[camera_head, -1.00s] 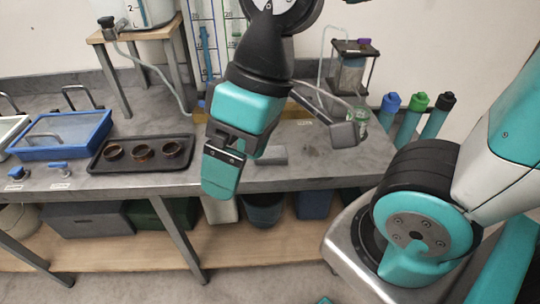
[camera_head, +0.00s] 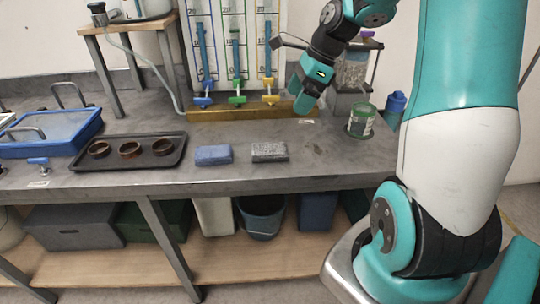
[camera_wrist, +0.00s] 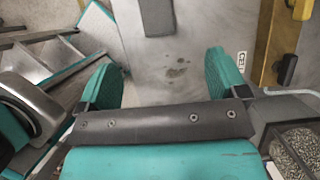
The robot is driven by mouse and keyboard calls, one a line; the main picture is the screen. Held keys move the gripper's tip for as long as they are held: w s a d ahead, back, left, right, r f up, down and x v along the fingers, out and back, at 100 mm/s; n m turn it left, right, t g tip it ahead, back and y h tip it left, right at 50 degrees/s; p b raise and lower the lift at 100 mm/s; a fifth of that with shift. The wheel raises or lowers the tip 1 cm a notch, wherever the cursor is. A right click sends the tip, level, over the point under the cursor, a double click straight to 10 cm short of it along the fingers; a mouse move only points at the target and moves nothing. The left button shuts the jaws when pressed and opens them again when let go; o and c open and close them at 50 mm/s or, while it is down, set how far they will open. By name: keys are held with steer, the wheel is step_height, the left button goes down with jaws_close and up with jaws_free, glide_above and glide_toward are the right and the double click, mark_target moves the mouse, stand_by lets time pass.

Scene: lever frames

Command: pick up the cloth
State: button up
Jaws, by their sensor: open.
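A small blue folded piece, likely the cloth (camera_head: 213,155), lies flat on the grey counter in the head view. A speckled grey block (camera_head: 270,152) lies just to its right. My gripper (camera_head: 305,98) is above the back of the counter, behind and to the right of both, and touches neither. In the wrist view my gripper (camera_wrist: 165,78) has its two teal fingers wide apart with only bare, stained counter between them. A dark grey block (camera_wrist: 157,17) shows at the top of that view, probably the speckled one. I cannot make out the blue piece there.
A black tray (camera_head: 87,163) with three brown rings is at left, beside a blue-framed box (camera_head: 84,126). A yellow ledge (camera_head: 235,115) with coloured levers runs along the back. A green-lidded can (camera_head: 361,122) stands at right. The counter's front middle is clear.

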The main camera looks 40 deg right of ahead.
glide_above(271, 148)
steer(key=d, duration=0.2)
steer(key=f, duration=0.9)
steer(key=shift+s+d+f, duration=0.1)
steer(key=shift+s+f, duration=0.1)
steer(key=shift+s, duration=0.2)
steer(key=x, duration=0.4)
steer(key=shift+s+a+f, duration=0.1)
steer(key=shift+s+a, duration=0.1)
steer(key=shift+a, duration=0.1)
steer(key=shift+w+a+f, duration=0.1)
steer(key=shift+f, duration=0.3)
steer(key=shift+f, duration=0.1)
steer(key=c, duration=1.1)
step_height(271, 148, up, 20)
steer(key=shift+r+p, duration=0.2)
steer(key=shift+p, duration=0.55)
